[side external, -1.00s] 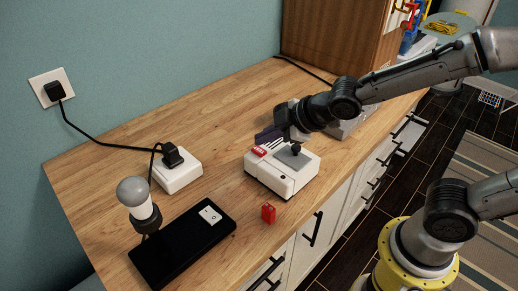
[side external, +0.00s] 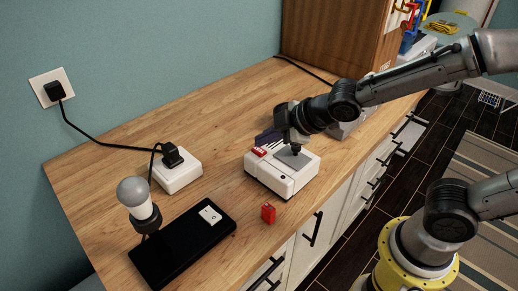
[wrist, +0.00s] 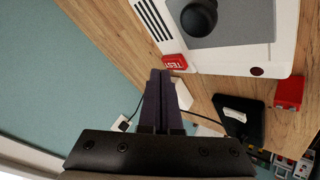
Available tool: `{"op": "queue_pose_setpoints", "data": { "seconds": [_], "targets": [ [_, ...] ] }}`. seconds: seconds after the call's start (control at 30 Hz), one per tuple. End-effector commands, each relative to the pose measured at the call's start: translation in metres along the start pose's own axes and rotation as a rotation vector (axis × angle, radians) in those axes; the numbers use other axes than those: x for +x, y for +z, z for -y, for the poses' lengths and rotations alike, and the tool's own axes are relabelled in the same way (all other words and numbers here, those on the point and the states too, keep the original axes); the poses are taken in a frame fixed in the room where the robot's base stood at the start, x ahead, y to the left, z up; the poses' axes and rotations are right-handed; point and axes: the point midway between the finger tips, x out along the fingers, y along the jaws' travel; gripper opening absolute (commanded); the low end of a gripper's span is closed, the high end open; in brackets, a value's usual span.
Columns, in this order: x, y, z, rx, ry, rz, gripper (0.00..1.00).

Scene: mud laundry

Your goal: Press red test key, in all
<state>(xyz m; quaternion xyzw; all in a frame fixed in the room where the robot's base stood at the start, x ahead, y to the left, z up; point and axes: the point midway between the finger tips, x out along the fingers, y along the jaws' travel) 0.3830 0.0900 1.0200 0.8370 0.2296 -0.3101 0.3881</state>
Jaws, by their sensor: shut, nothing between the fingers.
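The red test key (side external: 259,151) sits on the upper left edge of a white device (side external: 282,178) with a grey panel and a black knob. In the wrist view the key, lettered TEST (wrist: 174,62), lies just past the fingertips. My gripper (side external: 267,139) is shut and empty, its dark fingers over the key's side of the device. In the wrist view the shut fingertips (wrist: 160,72) look right beside the key. I cannot tell whether they touch it.
A small red block (side external: 268,213) stands in front of the device. A black box (side external: 182,243) with a white switch and a bulb (side external: 134,192) is at the front left. A white socket box (side external: 177,172) with a black plug stands behind it. Bare wood lies between.

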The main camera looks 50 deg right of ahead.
Motion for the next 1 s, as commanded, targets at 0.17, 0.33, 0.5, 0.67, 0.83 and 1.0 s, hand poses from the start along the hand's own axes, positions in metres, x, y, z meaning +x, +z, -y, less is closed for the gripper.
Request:
{"op": "queue_pose_setpoints", "data": {
  "seconds": [0.17, 0.33, 0.5, 0.67, 0.83, 1.0],
  "targets": [
    [0.0030, 0.0021, 0.0022, -0.001, 0.000, 0.000, 0.00],
    [0.0029, 0.0019, 0.0020, 0.000, 0.000, -0.001, 0.00],
    [0.0031, 0.0020, 0.0021, 0.000, 0.000, -0.001, 0.00],
    [0.0040, 0.0027, 0.0028, 0.000, 0.001, -0.001, 0.00],
    [0.0051, 0.0033, 0.0034, 0.001, 0.001, -0.002, 0.00],
    [0.0065, 0.0043, 0.0045, 0.000, 0.001, -0.002, 0.00]
  ]
}}
